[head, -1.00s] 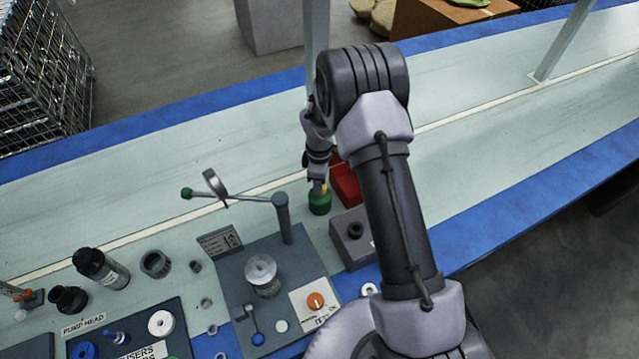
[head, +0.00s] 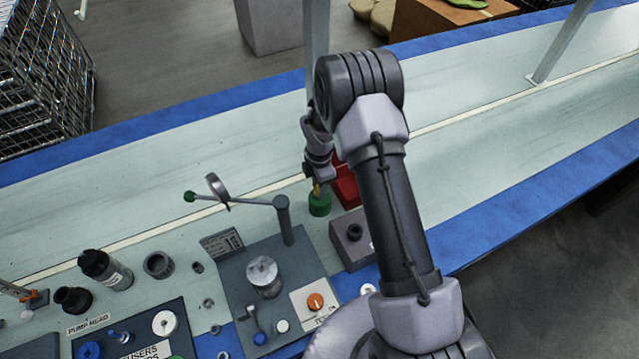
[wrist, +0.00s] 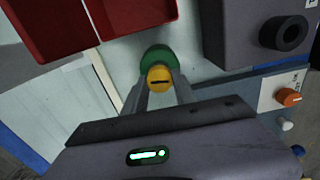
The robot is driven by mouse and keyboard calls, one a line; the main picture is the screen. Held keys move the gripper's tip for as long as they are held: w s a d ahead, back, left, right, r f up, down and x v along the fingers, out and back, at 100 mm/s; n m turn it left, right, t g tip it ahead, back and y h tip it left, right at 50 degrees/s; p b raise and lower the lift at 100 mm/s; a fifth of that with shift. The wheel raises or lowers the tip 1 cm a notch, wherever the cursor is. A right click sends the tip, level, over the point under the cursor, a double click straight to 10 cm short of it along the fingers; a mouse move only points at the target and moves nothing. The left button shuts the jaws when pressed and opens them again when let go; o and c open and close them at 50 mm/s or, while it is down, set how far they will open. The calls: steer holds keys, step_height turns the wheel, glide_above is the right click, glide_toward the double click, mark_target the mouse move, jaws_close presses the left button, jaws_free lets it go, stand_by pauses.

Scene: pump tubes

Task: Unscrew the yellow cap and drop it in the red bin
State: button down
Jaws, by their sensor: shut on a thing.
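The yellow cap (wrist: 158,78) is round, with a dark slot on its face. It sits between the two fingers of my gripper (wrist: 160,88), which is shut on it. A round green piece (wrist: 157,57) shows just beyond the cap in the wrist view; I cannot tell whether they touch. In the head view my gripper (head: 318,184) points down over this green piece (head: 320,204), and only a sliver of yellow shows. The red bin (head: 346,186) stands right behind it, partly hidden by my arm; it also shows at the top of the wrist view (wrist: 140,15).
A dark grey box (head: 350,240) with a round black knob stands close to the right. A post with a swing arm (head: 283,215) and a metal-lidded jar (head: 263,275) stand to the left. Bottles and small parts lie further left. The bench beyond is clear.

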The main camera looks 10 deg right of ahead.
steer(key=n+p, duration=0.1)
steer(key=n, duration=0.2)
steer(key=shift+r, duration=0.1)
steer(key=shift+n, duration=0.3)
steer(key=shift+s+n, duration=0.1)
steer(key=shift+n, duration=0.7)
steer(key=shift+n+p, duration=0.35)
steer(key=shift+n, duration=0.65)
steer(key=n, duration=0.2)
steer(key=shift+n+p, duration=0.3)
steer(key=shift+p, duration=0.1)
steer(key=shift+n, duration=0.4)
steer(key=c, duration=1.2)
jaws_free()
steer(key=shift+c, duration=0.2)
